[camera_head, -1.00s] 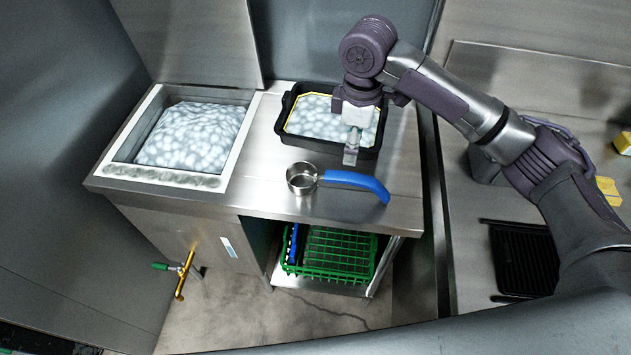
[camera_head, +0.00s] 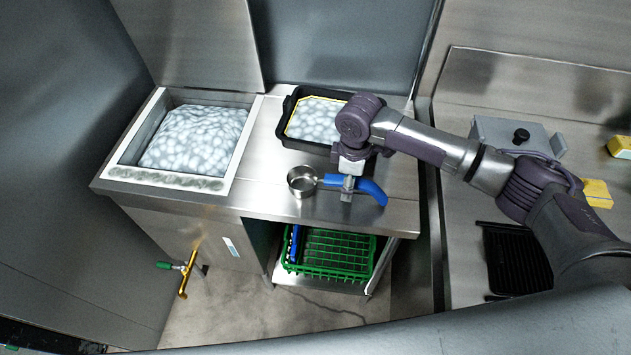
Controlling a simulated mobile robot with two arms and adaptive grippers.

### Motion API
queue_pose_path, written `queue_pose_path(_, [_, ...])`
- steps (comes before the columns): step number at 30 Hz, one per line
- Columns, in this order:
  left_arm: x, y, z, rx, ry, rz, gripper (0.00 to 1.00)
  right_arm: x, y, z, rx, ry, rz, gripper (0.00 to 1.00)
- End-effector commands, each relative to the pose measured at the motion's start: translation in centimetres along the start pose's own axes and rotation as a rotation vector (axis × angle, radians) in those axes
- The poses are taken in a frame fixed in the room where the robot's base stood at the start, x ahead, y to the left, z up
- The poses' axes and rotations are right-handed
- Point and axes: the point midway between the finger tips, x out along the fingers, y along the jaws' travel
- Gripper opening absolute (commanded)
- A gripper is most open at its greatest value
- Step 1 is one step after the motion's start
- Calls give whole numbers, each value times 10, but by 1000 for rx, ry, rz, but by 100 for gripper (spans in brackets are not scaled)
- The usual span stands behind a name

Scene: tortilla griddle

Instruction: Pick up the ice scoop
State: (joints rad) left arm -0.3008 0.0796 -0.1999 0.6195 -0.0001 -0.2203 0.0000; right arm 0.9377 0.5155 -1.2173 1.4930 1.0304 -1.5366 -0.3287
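The ice scoop lies on the steel counter, with a round metal cup (camera_head: 301,181) at the left and a blue handle (camera_head: 372,191) pointing right. My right gripper (camera_head: 347,190) comes in from the right and points down at the handle. Its fingers overlap the middle of the handle in this view. I cannot tell whether they are open or closed around it. My wrist and fingers hide part of the handle. My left gripper is not in view.
An ice bin (camera_head: 124,172) full of ice is set in the counter's left side. A black tray (camera_head: 289,100) of ice stands behind the scoop. A green rack (camera_head: 330,262) sits on the shelf below. A black grill plate (camera_head: 515,262) is at the right.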

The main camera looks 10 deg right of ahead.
Motion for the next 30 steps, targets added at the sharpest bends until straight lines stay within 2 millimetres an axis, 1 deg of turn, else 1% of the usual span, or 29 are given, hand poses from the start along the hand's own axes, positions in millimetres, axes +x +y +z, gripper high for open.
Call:
queue_pose_path(3, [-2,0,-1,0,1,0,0,9,0,0,1,-1,-1,60])
queue_pose_path(9, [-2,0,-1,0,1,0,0,10,0,0,0,0,0,60])
queue_pose_path(10, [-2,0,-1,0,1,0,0,10,0,0,0,0,0,59])
queue_pose_path(17, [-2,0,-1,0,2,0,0,10,0,0,0,0,0,20])
queue_pose_path(18, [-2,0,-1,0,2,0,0,10,0,0,0,0,0,14])
queue_pose_path(21, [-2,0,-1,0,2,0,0,10,0,0,0,0,0,0])
queue_pose_path(30, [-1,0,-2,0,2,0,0,8,0,0,0,2,1,0])
